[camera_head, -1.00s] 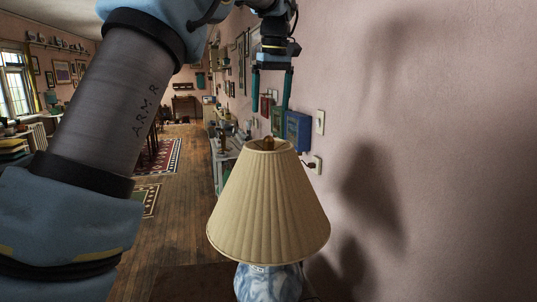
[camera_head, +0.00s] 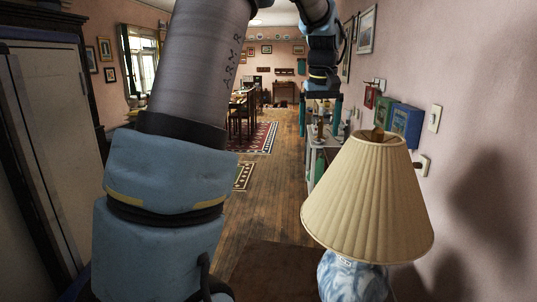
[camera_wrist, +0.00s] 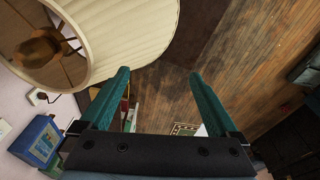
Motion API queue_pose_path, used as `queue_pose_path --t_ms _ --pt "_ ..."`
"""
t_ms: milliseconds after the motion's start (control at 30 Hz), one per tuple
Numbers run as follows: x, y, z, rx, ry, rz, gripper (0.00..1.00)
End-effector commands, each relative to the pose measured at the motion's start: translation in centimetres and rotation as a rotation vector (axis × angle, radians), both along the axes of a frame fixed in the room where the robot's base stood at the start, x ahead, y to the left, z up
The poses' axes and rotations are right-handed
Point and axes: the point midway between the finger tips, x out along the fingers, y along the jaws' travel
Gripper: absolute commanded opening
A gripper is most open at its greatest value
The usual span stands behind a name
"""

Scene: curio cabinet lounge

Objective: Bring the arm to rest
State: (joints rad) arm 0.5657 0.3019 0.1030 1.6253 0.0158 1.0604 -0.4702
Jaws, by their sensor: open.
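My gripper (camera_head: 321,114) hangs in the upper middle of the head view, fingers pointing down, to the left of and beyond the lamp's shade. In the wrist view my gripper (camera_wrist: 158,88) has its two green fingers spread wide with nothing between them. My blue and grey arm stands at the left of centre in the head view and arches over to the gripper. The lamp (camera_head: 368,205) has a pleated cream shade and a blue and white base. Its shade (camera_wrist: 128,30) also shows in the wrist view, beyond the left finger.
A tall pale cabinet (camera_head: 48,140) stands at the left. A blue box (camera_head: 406,124) is by the right wall, behind the lamp. A pale shelf unit (camera_head: 316,165) runs along that wall. The wooden floor (camera_head: 275,190) is open down the middle, towards a table and rug (camera_head: 258,138).

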Motion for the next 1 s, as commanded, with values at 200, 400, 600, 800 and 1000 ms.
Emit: queue_pose_path --t_ms 200,400,600,800,1000 --pt "-4.3 10.6 -7.1 -0.003 -0.021 -0.029 0.96" --pt "-10.1 16.9 -12.0 0.005 -0.049 -0.059 0.96" --pt "-15.0 20.2 -14.9 0.02 -0.068 -0.081 0.96" --pt "-17.3 21.0 -18.1 0.027 -0.034 -0.093 0.96" --pt "-18.2 20.9 -19.6 0.027 0.014 -0.092 1.0"
